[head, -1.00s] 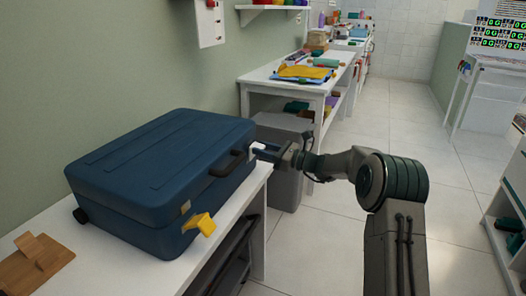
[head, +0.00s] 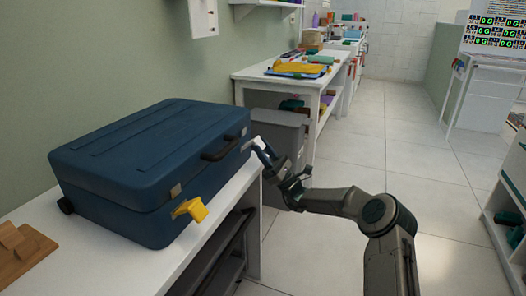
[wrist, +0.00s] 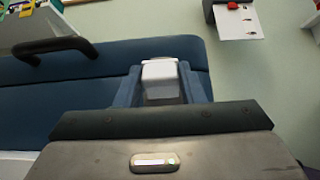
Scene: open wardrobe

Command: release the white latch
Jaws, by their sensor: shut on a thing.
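The blue suitcase (head: 150,165) lies closed on a white table. The white latch (head: 254,142) is at the far right end of its front side, beyond the dark handle (head: 220,150). My gripper (head: 262,149) reaches it from the lower right and is shut on it. In the wrist view the white latch (wrist: 160,80) sits between the two blue fingers of my gripper (wrist: 160,90), with the suitcase (wrist: 95,95) behind. A yellow latch (head: 190,209) sticks outward near the suitcase's other front end.
A wooden piece (head: 20,250) lies on the white table (head: 150,270) at the left. A grey bin (head: 280,140) stands on the floor just behind my gripper. A further table (head: 290,80) holds coloured items.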

